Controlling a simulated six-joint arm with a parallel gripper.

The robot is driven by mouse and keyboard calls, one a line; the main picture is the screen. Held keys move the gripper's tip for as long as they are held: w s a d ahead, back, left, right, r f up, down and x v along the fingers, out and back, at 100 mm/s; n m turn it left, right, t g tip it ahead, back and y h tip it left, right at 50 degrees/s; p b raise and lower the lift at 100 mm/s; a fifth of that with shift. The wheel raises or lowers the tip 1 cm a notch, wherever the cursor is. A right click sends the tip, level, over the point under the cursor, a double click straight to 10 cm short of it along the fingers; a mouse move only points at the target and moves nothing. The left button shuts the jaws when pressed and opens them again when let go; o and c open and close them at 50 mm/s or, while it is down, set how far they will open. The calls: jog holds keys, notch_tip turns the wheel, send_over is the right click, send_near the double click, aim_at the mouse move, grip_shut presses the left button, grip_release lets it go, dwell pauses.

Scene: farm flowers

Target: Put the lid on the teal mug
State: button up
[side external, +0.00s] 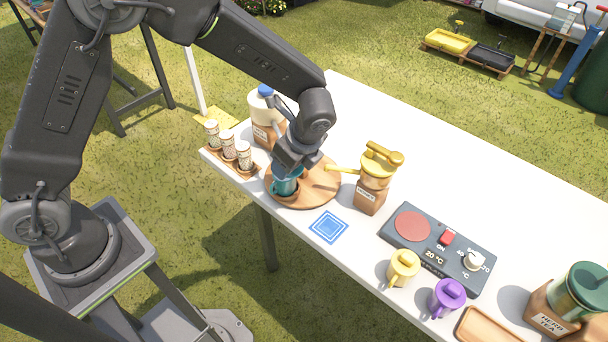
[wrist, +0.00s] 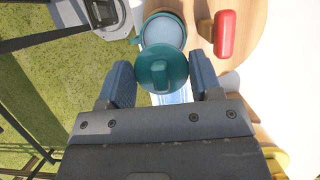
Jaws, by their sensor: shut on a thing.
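My gripper (wrist: 161,78) is shut on the teal lid (wrist: 158,70), a round disc with a raised grip on top. The teal mug (wrist: 164,14) stands beyond the lid in the wrist view, with its pale inside showing. The lid overlaps the near part of the mug's opening in that view and is off-centre from it. In the side view, my gripper (side external: 290,168) is low over the teal mug (side external: 285,188), at the left side of the round wooden board (side external: 316,188). The gripper hides most of the lid there, and I cannot tell whether lid and mug touch.
A red object (wrist: 225,34) lies on the board beside the mug. A spice rack (side external: 232,160) and a blue-capped jug (side external: 262,108) stand close behind. A yellow-topped grinder (side external: 375,180) is to the right. A blue coaster (side external: 329,226) lies in front. The hot plate (side external: 437,248) is further right.

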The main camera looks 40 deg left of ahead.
jog(key=n, duration=0.1)
jog(key=a+r+n+g, duration=0.1)
jog(key=shift+w+a+n, duration=0.1)
jog(key=shift+a+n, duration=0.05)
jog(key=shift+n, duration=0.25)
jog(key=n, duration=0.1)
jog(key=r+n, duration=0.1)
jog(key=shift+a+n+g+h, duration=0.25)
jog(key=shift+n+g+h, duration=0.05)
jog(key=shift+g, duration=0.1)
jog(key=n, duration=0.2)
jog(key=r+n+g+h, duration=0.1)
jog(key=n, duration=0.1)
jog(key=r+n+g, duration=0.1)
jog(key=n, duration=0.1)
jog(key=shift+w+a+h, duration=0.1)
jog(key=shift+a+h, duration=0.2)
jog(key=shift+a, duration=0.1)
jog(key=shift+f, duration=3.1)
jog(key=shift+f, duration=0.15)
jog(key=o, duration=1.2)
